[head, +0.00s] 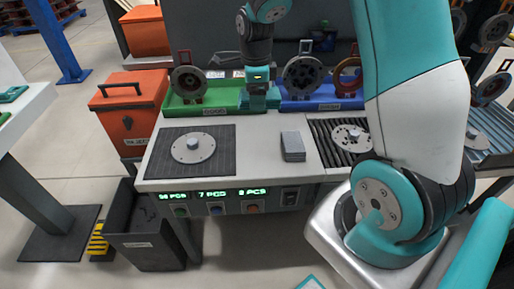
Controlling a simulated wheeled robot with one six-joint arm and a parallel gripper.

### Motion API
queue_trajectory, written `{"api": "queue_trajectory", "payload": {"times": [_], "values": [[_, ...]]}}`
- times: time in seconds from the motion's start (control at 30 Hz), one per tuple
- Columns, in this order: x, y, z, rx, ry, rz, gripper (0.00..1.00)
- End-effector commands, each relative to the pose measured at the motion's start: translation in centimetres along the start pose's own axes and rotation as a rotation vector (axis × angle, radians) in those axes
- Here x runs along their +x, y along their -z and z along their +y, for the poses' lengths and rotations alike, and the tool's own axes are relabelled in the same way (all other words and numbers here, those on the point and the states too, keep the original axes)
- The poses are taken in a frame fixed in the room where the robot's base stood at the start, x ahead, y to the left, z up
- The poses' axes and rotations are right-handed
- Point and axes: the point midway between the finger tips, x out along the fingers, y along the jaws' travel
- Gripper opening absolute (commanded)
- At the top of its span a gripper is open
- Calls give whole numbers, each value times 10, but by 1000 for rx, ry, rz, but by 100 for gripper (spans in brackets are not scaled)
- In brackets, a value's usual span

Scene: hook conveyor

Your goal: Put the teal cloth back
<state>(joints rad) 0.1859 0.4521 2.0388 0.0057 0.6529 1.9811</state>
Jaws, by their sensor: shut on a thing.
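My gripper (259,84) points down at the back of the worktable, between the green tray and the blue tray. It is shut on a teal piece, which appears to be the teal cloth (262,101), bunched just under the dark gripper body. The cloth is small in the head view, and its lower edge is close to the table's back. I cannot tell whether it touches the table or the trays. The fingertips are mostly hidden by the teal piece.
The green tray (198,106) and blue tray (312,105) stand at the back, with discs in or above them. A dark mat (162,160) bears a round metal part (194,145). A grey block (293,146) lies mid-table. An orange bin (130,105) stands left; a black bin (145,238) is below.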

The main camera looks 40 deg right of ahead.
Motion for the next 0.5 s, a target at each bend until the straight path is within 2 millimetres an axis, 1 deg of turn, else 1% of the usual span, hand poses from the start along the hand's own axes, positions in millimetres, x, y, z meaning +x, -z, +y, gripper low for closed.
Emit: {"api": "queue_trajectory", "payload": {"times": [0.03,0.3,0.4,0.5], "values": [[15,0,1,-1,-8,3,50],[92,0,2,-5,-9,3,50],[115,-1,1,-5,-6,2,50],[130,-1,1,-5,-3,1,50]]}}
